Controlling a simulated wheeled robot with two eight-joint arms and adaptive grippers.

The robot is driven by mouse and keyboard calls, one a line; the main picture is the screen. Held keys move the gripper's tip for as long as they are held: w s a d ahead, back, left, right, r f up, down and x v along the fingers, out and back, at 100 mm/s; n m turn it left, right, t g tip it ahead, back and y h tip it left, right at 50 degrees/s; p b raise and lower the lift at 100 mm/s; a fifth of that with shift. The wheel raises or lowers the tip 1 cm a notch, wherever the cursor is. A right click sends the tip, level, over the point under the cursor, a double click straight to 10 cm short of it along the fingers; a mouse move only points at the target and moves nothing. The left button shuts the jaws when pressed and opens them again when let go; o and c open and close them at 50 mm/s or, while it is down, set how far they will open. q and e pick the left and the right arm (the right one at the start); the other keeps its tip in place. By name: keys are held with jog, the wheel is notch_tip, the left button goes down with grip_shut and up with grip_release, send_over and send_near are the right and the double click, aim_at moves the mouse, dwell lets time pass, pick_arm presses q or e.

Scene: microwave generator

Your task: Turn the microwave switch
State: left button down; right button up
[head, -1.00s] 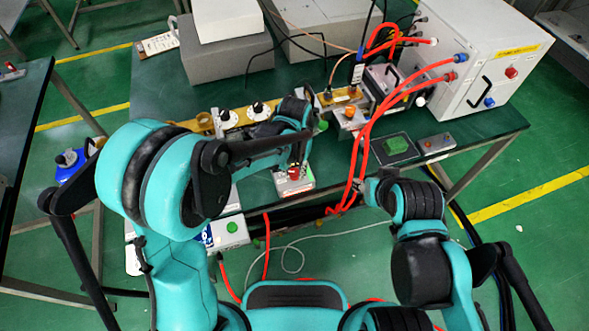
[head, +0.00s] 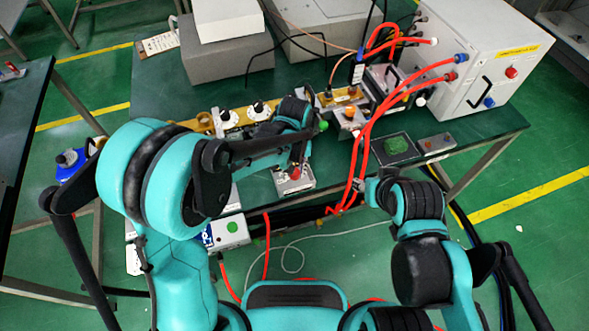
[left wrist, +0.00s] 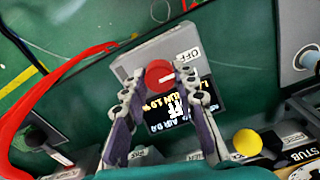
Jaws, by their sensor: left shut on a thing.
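The microwave switch is a round red knob (left wrist: 159,74) with a white mark, on a grey box (left wrist: 180,50) with an OFF label and a lit display. In the left wrist view my left gripper (left wrist: 158,82) has a finger on either side of the knob and is shut on it. In the head view the knob (head: 295,173) shows small under my left wrist, on the box near the table's front edge. My right arm's end (head: 366,188) is in front of the table; its fingers are too unclear to judge.
Gold waveguide parts with dials (head: 228,118) lie behind my left arm. A dark tray (head: 380,150) holds a green item (head: 396,145) on the right.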

pick_arm(q)
jog(key=c, duration=1.2)
grip_release()
notch_tip(320, 180, up, 12)
jog(key=s+a+t, duration=0.2)
jog(key=s+a, duration=0.2)
jog(key=a, duration=0.2)
jog(key=s+a+r+t, duration=0.1)
jog(key=s+a+t, duration=0.1)
jog(key=s+a, duration=0.2)
jog(key=s+a+t, duration=0.3)
jog(key=s+a, duration=0.1)
jog(key=a, duration=0.3)
jog(key=shift+s+a+r+m, duration=0.15)
jog(key=shift+a+r+m, duration=0.2)
jog(key=shift+r+m, duration=0.05)
